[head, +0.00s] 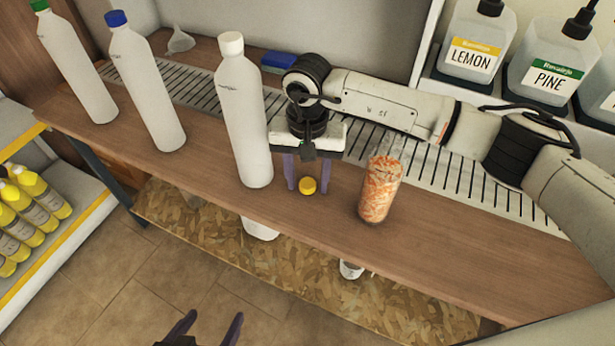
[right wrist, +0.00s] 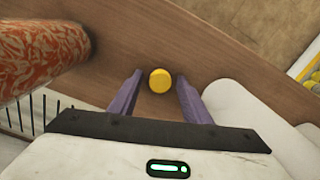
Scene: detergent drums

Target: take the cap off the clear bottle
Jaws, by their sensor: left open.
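The clear bottle (head: 380,188), with an orange and white pattern, stands upright on the wooden counter. Its top looks open, with no cap seen on it. It also shows at the upper left of the right wrist view (right wrist: 40,52). A small yellow cap (head: 307,185) appears to lie on the counter to its left; it also shows in the right wrist view (right wrist: 160,80). My right gripper (head: 307,186) is open, pointing down, with its fingers either side of the yellow cap and apart from it. My left gripper (head: 210,322) is open and empty, low in front of the counter.
A white-capped bottle (head: 243,120) stands close left of my right gripper. Blue-capped (head: 150,95) and green-capped (head: 76,70) bottles stand further left. A slotted drain (head: 205,92) runs behind. LEMON (head: 472,50) and PINE (head: 545,70) jugs stand at the back right. The counter's right front is clear.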

